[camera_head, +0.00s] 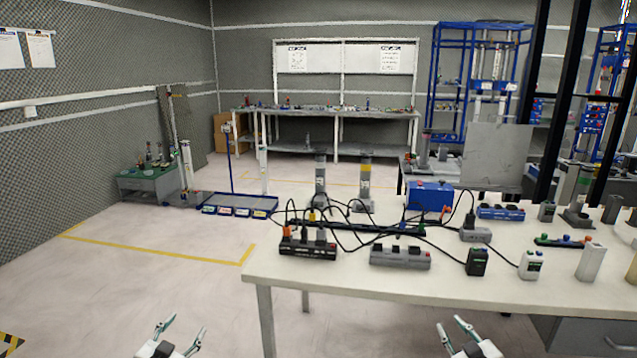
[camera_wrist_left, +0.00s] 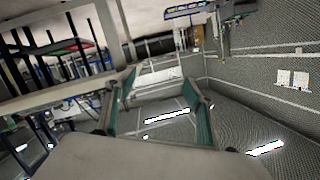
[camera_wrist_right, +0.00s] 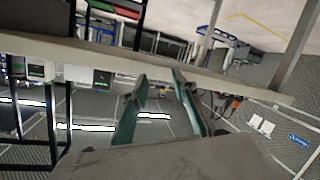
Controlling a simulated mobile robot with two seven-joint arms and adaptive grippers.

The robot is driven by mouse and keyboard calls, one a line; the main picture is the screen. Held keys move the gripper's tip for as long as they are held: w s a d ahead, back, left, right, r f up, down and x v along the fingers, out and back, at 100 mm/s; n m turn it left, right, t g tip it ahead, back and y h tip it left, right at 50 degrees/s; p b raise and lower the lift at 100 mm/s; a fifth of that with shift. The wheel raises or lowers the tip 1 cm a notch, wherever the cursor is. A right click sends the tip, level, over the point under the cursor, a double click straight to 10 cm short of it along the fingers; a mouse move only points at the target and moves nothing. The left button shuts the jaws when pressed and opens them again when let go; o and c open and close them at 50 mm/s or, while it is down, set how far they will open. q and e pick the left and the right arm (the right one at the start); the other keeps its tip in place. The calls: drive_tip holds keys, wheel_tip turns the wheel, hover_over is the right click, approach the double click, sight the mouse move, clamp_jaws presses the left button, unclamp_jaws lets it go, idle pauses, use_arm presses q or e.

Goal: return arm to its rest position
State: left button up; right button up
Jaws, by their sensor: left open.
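My left gripper (camera_head: 182,326) is at the bottom of the head view, left of the white table (camera_head: 262,278) and in front of bare floor. Its two teal-lined fingers are apart and empty; they also show in the left wrist view (camera_wrist_left: 160,78). My right gripper (camera_head: 450,324) is at the bottom of the head view, in front of the table's near edge. Its fingers are apart with nothing between them, as the right wrist view (camera_wrist_right: 160,78) shows too. Only the ends of both arms show; the rest is out of view.
The table carries a black power strip (camera_head: 308,249), a grey power strip (camera_head: 400,257), a blue box (camera_head: 430,196), cables and several small devices. Open floor (camera_head: 150,275) lies to the left. A blue tray cart (camera_head: 240,203) stands farther back.

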use_arm(q)
drive_tip(key=s+d+f+g, duration=0.1)
drive_tip(key=s+d+f, duration=0.4)
drive_tip(key=s, duration=0.7)
drive_tip(key=s+d+f+g+h, duration=0.1)
drive_tip(key=s+d+f, duration=0.3)
drive_tip(key=s, duration=0.8)
drive_tip(key=s+d+f+n+g+h, duration=0.1)
drive_tip(key=s+d+f, duration=0.4)
drive_tip(key=s, duration=0.7)
wheel_tip(320, 180, down, 2)
drive_tip(key=shift+d+f+g, duration=0.2)
drive_tip(key=shift+d+g, duration=0.15)
drive_tip(key=shift+g, duration=0.55)
use_arm(e)
drive_tip(key=s+a+f+g, duration=0.1)
drive_tip(key=s+a+f, duration=0.4)
drive_tip(key=s, duration=0.7)
drive_tip(key=s+a+f+g+y, duration=0.1)
drive_tip(key=s+a+f, duration=0.3)
drive_tip(key=s, duration=0.8)
drive_tip(key=s+a+f+m+g+y, duration=0.1)
drive_tip(key=s+a+f, duration=0.4)
drive_tip(key=s, duration=0.7)
wheel_tip(320, 180, down, 2)
drive_tip(key=shift+a+f+g, duration=0.2)
drive_tip(key=shift+a+g, duration=0.15)
drive_tip(key=shift+g, duration=0.55)
use_arm(q)
drive_tip(key=shift+w, duration=0.1)
